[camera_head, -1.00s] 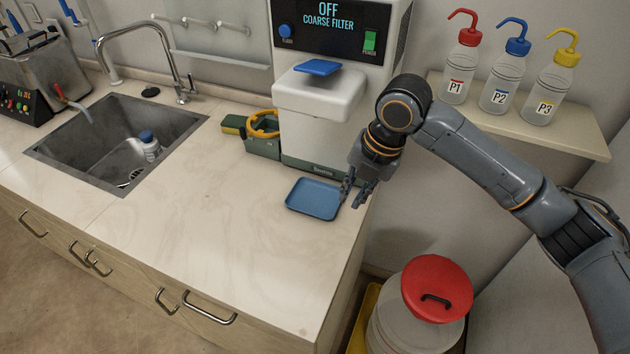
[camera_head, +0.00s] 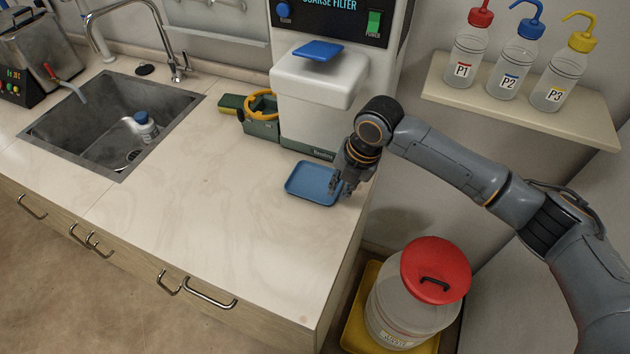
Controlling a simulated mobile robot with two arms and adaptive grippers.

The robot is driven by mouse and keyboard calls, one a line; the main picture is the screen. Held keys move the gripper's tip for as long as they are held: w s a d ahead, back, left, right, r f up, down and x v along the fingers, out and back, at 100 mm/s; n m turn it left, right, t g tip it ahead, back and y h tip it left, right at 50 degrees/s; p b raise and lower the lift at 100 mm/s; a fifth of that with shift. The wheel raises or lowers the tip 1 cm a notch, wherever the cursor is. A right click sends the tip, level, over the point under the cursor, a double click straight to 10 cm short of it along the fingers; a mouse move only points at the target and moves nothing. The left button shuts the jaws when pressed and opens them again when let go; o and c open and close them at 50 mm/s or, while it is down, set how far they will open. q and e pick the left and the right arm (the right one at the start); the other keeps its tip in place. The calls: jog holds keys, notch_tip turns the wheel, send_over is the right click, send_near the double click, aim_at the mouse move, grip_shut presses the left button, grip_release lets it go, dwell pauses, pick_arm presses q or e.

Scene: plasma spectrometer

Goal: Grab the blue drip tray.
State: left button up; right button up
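The blue drip tray (camera_head: 308,183) is a shallow, rounded square tray. It lies flat on the pale countertop in front of the white spectrometer, near the counter's right edge. My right gripper (camera_head: 340,187) points down at the tray's right edge, its fingers overlapping that rim in the picture. The fingers look close together, but they are small and dark. I cannot tell whether they grip the rim or stand around it. My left gripper is not in view.
The spectrometer (camera_head: 318,88) stands behind the tray, with a green box with a yellow ring (camera_head: 262,118) at its left. A sink (camera_head: 110,120) is at left. A red-lidded container (camera_head: 410,300) stands beyond the counter's right edge. The counter's middle and front are clear.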

aim_at(334, 201)
jog(key=x, duration=0.3)
jog(key=shift+f+p, duration=0.2)
jog(key=shift+p, duration=0.2)
jog(key=shift+f, duration=0.15)
grip_shut()
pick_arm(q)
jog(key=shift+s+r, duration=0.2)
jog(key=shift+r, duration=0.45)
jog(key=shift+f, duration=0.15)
